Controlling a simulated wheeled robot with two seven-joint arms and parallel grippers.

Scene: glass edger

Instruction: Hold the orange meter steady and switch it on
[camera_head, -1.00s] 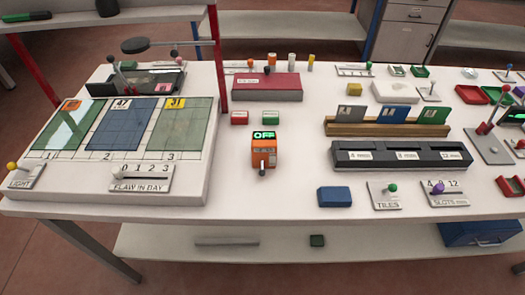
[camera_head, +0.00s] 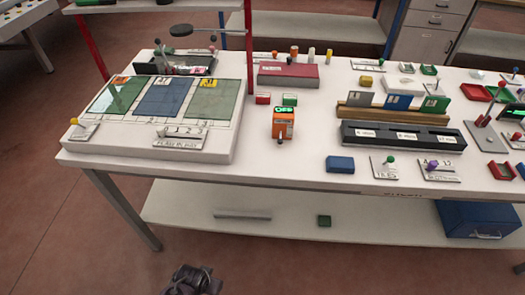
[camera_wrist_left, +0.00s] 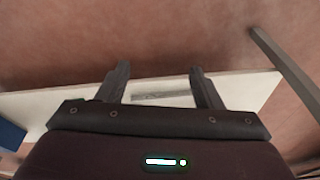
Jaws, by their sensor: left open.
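A small dark-tipped lever sticks out at the front of the meter. My left gripper (camera_wrist_left: 160,72) shows in the left wrist view with its two fingers apart and nothing between them. It is away from the meter, which is not in that view. A dark part of my own arm shows at the bottom of the head view. My right gripper is not in view.
A blue block (camera_head: 340,164) lies right of the meter, by the tiles lever plate (camera_head: 385,171). Red and green small boxes (camera_head: 289,99) stand behind it. The raised panel board (camera_head: 215,139) is to the left. A lower shelf (camera_head: 280,220) runs under the table.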

